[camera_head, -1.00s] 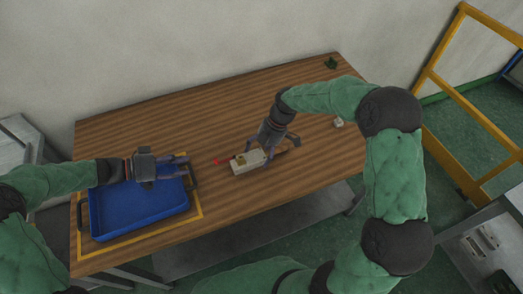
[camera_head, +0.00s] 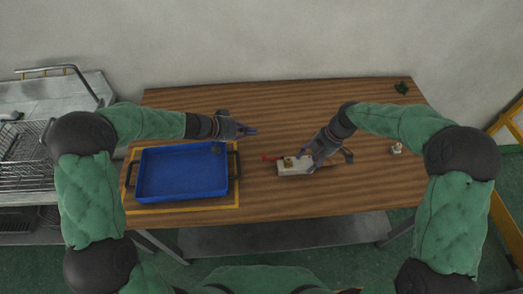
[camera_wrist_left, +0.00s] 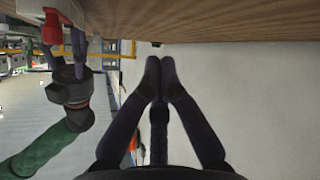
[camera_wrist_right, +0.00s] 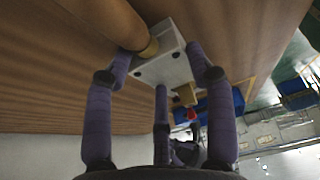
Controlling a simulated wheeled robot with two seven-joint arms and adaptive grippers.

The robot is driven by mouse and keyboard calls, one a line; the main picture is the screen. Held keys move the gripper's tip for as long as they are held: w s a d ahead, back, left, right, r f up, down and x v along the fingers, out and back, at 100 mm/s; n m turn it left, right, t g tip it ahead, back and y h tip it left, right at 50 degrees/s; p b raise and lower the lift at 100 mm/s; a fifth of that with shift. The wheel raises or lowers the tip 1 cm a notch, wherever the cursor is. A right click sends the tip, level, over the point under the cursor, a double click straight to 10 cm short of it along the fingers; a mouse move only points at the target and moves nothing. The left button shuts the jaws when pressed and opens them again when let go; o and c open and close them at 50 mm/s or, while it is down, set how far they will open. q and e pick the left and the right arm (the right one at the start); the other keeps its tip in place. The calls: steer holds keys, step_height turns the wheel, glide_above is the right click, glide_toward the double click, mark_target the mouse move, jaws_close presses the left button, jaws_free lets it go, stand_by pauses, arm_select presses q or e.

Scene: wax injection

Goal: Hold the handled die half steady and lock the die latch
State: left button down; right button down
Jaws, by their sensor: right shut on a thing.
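The die (camera_head: 292,170) is a pale grey-white block on the table, right of centre. A brass piece (camera_head: 288,161) sits on it and the red latch (camera_head: 268,157) sticks out at its left end. A wooden handle with a brass collar (camera_wrist_right: 112,22) shows in the right wrist view. My right gripper (camera_head: 308,160) is shut on the handled die half, fingers on both sides of the block. My left gripper (camera_head: 252,131) is empty, fingertips together, above the table, behind and left of the latch. The latch also shows in the left wrist view (camera_wrist_left: 50,27). The latch's exact engagement is unclear.
A blue tray (camera_head: 183,195) with dark handles lies inside a yellow outline on the left of the table. A small white object (camera_head: 396,148) and a dark green object (camera_head: 401,88) lie at the right. The table's back middle is clear.

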arm_select(q)
steer(key=w+d+n+y, duration=0.1)
steer(key=w+d+n+t+y, duration=0.1)
steer(key=w+d+n, duration=0.1)
steer(key=w+d+n+t+y, duration=0.1)
steer(key=y, duration=0.1)
steer(key=shift+w+d+r+n, duration=0.25)
steer(key=shift+w+r+n, duration=0.05)
steer(key=shift+w, duration=0.05)
steer(key=shift+w+d+r+n+t+y, duration=0.1)
steer(key=shift+w+d+n+t+y, duration=0.15)
steer(key=shift+n+y, duration=0.25)
steer(key=s+d+r+n+g+y, duration=0.1)
steer(key=s+r+n+y, duration=0.2)
steer(key=s+n+y, duration=0.2)
steer(key=s+d+r+n+g+y, duration=0.1)
steer(key=s+n+y, duration=0.4)
steer(key=s, duration=0.7)
step_height(320, 180, up, 2)
steer(key=shift+d+r+n+y, duration=0.15)
steer(key=shift+d+n+y, duration=0.25)
steer(key=shift+d+y, duration=0.4)
steer(key=shift+g, duration=0.25)
steer(key=x, duration=1)
steer(key=shift+s, duration=0.1)
steer(key=shift+s, duration=0.1)
